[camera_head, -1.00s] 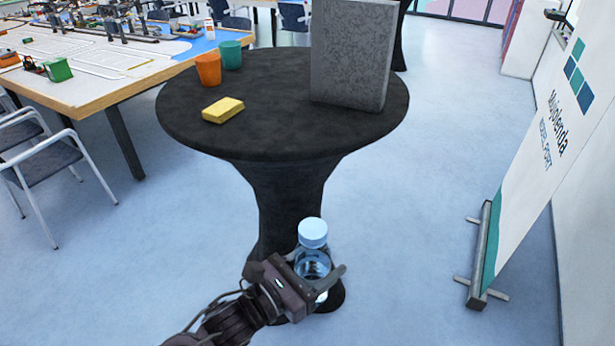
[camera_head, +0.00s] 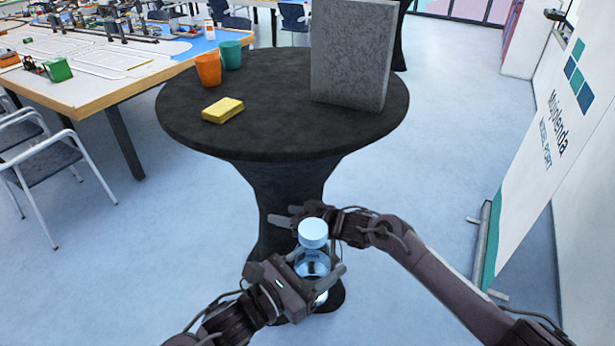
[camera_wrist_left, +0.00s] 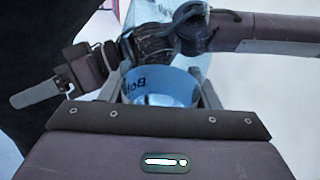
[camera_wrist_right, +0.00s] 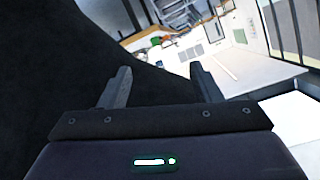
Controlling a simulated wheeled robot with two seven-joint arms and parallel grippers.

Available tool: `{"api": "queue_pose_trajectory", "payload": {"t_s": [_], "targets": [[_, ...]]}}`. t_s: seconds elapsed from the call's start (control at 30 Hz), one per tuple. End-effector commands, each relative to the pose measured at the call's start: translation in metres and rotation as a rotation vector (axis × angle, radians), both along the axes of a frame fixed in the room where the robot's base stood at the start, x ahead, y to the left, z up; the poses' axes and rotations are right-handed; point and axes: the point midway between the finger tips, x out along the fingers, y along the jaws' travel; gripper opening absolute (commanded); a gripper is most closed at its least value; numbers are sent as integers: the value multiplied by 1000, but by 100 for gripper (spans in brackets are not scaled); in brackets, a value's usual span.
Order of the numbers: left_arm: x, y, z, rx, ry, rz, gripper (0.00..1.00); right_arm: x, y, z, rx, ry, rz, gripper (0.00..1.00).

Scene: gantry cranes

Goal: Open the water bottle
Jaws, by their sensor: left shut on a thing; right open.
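The water bottle (camera_head: 311,262) is clear blue with a pale blue cap (camera_head: 313,233) on top. It is upright, held in front of the black table's column. My left gripper (camera_head: 322,270) is shut around the bottle's body; the bottle also shows between its fingers in the left wrist view (camera_wrist_left: 160,86). My right gripper (camera_head: 283,218) is open, pointing left behind the bottle near cap height.
The round black table (camera_head: 270,130) stands just ahead, bearing a yellow sponge (camera_head: 223,110), an orange cup (camera_head: 208,69), a green cup (camera_head: 230,55) and a grey panel (camera_head: 350,55). A banner stand (camera_head: 545,150) is at the right. Floor between them is clear.

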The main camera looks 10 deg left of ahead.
Motion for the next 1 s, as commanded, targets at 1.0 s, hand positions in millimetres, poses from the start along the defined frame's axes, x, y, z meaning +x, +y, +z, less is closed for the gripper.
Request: {"api": "queue_pose_trajectory", "payload": {"t_s": [1.0], "targets": [[0, 0, 1, -1, -2, 0, 0, -142, -56, 221, -937, 489, 41, 58]]}}
